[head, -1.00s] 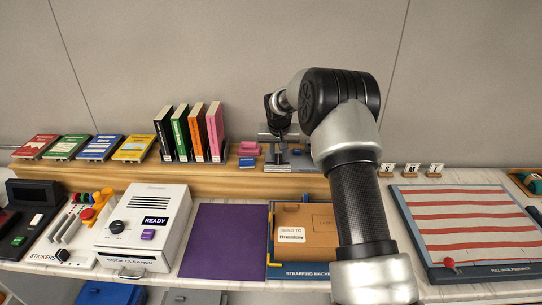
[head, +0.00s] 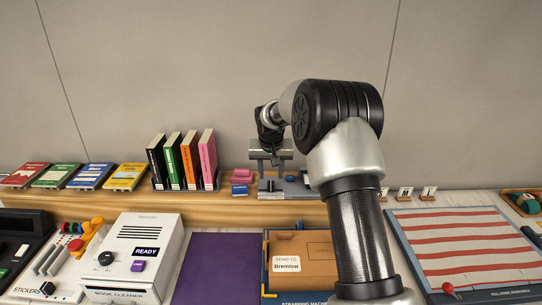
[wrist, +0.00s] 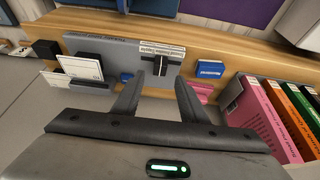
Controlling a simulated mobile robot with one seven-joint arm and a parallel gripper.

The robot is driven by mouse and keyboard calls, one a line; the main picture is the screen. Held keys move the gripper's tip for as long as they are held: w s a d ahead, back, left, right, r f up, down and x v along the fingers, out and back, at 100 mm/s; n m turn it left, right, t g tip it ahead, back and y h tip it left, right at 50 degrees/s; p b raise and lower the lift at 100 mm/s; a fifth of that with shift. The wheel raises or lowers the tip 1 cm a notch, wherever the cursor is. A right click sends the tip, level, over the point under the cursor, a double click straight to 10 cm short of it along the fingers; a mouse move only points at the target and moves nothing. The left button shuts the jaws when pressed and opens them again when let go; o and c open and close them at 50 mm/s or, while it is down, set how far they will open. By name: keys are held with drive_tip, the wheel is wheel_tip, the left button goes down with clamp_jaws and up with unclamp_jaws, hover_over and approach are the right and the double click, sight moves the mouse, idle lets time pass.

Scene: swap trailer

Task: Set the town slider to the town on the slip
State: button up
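The slip (head: 287,264) is a white label on a brown parcel (head: 318,251); it reads "SEND TO" and a town that looks like "Bremlow". The town slider appears to be the grey plate on the wooden shelf (head: 283,193). In the wrist view, its black knob (wrist: 160,65) stands by a strip of small printed labels (wrist: 161,49), too small to read. My gripper (head: 272,167) is over this plate. In the wrist view, my gripper (wrist: 158,88) is open, its fingers apart on either side of the knob's line, with nothing between them. Contact with the knob is not visible.
Pink blocks (wrist: 198,90) and a blue block (wrist: 210,69) lie beside the plate. Upright books (head: 182,162) stand left of it in the head view. White cards (wrist: 80,67) stand on the plate's other side. A purple mat (head: 220,262) lies in front.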

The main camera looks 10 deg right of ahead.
drive_tip(key=v, duration=1.2)
drive_tip(key=shift+b, duration=0.3)
